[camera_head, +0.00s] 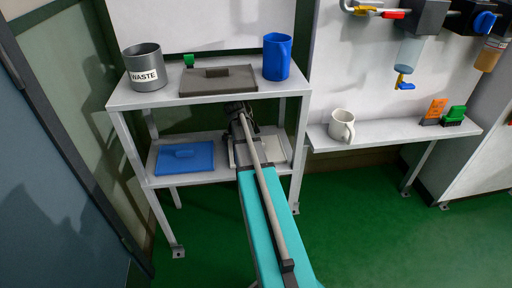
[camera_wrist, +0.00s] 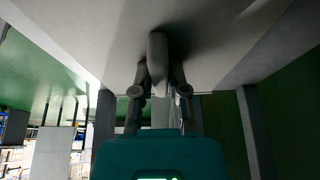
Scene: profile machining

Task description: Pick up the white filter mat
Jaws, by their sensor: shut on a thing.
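The white filter mat (camera_head: 273,149) is a pale flat plate at the right of the lower shelf, partly hidden behind my arm. My gripper shows in the wrist view (camera_wrist: 159,78), its two fingers on either side of a pale upright grip (camera_wrist: 157,50), shut on it. This grip stands out from a broad pale surface. In the head view my arm reaches in below the upper shelf, and its dark end is over the mat's left side. The fingertips are hidden there, and I cannot tell whether the mat is clear of the shelf.
The upper shelf (camera_head: 208,97) is close above my arm's end. It carries a waste bin (camera_head: 145,68), a grey mat (camera_head: 218,82) and a blue cup (camera_head: 277,57). A blue mat (camera_head: 185,157) lies left on the lower shelf. A white mug (camera_head: 341,126) stands on the side shelf.

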